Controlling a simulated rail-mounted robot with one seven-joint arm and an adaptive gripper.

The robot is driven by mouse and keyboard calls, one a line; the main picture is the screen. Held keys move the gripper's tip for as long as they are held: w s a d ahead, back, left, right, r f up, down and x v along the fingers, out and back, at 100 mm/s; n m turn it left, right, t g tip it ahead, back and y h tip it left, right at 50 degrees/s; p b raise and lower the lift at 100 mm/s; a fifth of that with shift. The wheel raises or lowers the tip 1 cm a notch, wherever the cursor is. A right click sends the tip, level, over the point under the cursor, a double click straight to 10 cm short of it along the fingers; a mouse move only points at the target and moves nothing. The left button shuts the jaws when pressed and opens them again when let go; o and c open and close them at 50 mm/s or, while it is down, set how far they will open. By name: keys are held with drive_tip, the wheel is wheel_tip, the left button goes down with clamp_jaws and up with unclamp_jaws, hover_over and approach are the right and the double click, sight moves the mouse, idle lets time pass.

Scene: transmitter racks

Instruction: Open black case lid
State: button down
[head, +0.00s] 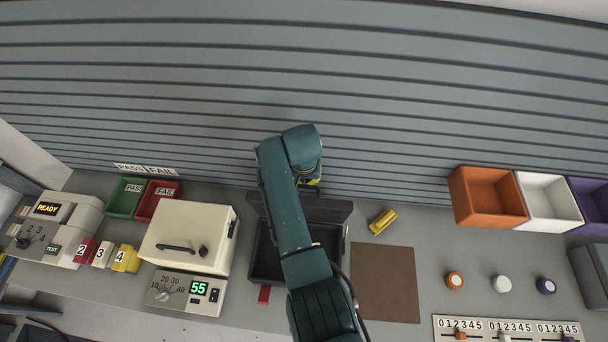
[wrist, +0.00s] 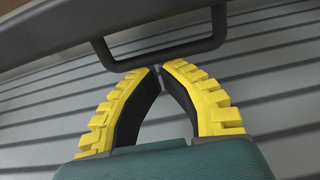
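The black case (head: 266,262) stands on the bench in the middle of the head view, its dark inside partly showing. Its lid (head: 328,208) is raised at the back of the case. My arm crosses in front and hides much of both. In the wrist view the dark lid (wrist: 60,28) fills the top, with a black bar handle (wrist: 160,55) on it. My gripper (wrist: 160,68) has its yellow-backed fingers shut, tips together just below the handle, with nothing visible between them. Contact with the handle cannot be told. In the head view only a little yellow of the gripper shows behind the arm.
A cream box (head: 190,230) with a handle stands close left of the case. A red piece (head: 264,295) is at the case's front. A yellow object (head: 382,221) and a brown mat (head: 385,283) lie to the right. A ribbed grey wall (head: 420,100) rises behind.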

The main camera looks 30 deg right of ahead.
drive_tip(key=shift+s, duration=0.1)
drive_tip(key=p+v, duration=0.6)
drive_tip(key=p, duration=0.1)
drive_tip(key=shift+s+a+p, duration=0.1)
drive_tip(key=shift+a+p, duration=0.05)
drive_tip(key=shift+p, duration=0.2)
drive_tip(key=shift+s+a+r+b, duration=0.15)
drive_tip(key=shift+r+b, duration=0.1)
drive_tip(key=shift+b, duration=0.3)
drive_tip(key=shift+v, duration=1.65)
drive_tip(key=shift+s+a, duration=0.1)
drive_tip(key=shift+s, duration=0.05)
